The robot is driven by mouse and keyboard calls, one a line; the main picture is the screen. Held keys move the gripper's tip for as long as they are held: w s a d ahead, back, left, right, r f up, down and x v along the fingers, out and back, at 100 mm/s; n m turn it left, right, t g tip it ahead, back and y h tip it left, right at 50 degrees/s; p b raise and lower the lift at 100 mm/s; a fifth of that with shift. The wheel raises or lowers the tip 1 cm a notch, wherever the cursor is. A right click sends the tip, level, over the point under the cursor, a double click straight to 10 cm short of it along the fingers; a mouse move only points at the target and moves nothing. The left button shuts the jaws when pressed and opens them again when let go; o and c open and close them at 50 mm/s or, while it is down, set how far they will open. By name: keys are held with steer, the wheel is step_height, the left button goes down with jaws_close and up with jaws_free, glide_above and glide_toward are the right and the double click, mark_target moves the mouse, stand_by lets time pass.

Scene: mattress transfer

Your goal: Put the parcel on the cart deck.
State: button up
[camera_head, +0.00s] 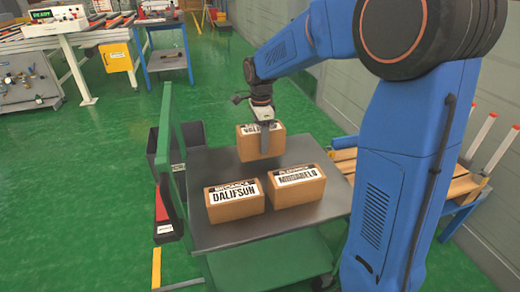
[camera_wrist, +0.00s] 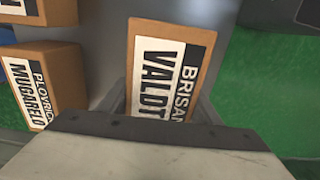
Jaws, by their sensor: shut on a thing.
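My gripper (camera_head: 265,146) is shut on a brown box parcel (camera_head: 247,147) with a black-and-white label. In the wrist view this parcel (camera_wrist: 144,62) sits between the fingers, its label reading "BRISAN" and "VALDT", partly hidden. It is over the far part of the grey cart deck (camera_head: 230,232); I cannot tell whether it touches the deck. Two similar parcels lie on the deck, nearer the front: one marked "DALIFSUN" (camera_head: 236,212) at left, one marked "MUGARELO" (camera_head: 296,197) at right. The second also shows in the wrist view (camera_wrist: 44,72), left of the held parcel, with a gap.
A green handle frame (camera_head: 166,130) and a dark bin (camera_head: 190,142) stand at the cart's left side. A wooden-topped rack (camera_head: 459,186) is to the right, partly behind my arm. Workbenches (camera_head: 66,42) stand at the back left. Green floor is clear between.

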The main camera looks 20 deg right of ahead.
steer(key=shift+d+f, duration=0.15)
steer(key=shift+f, duration=1.6)
steer(key=shift+f, duration=0.1)
steer(key=o, duration=1.5)
steer(key=shift+c, duration=0.2)
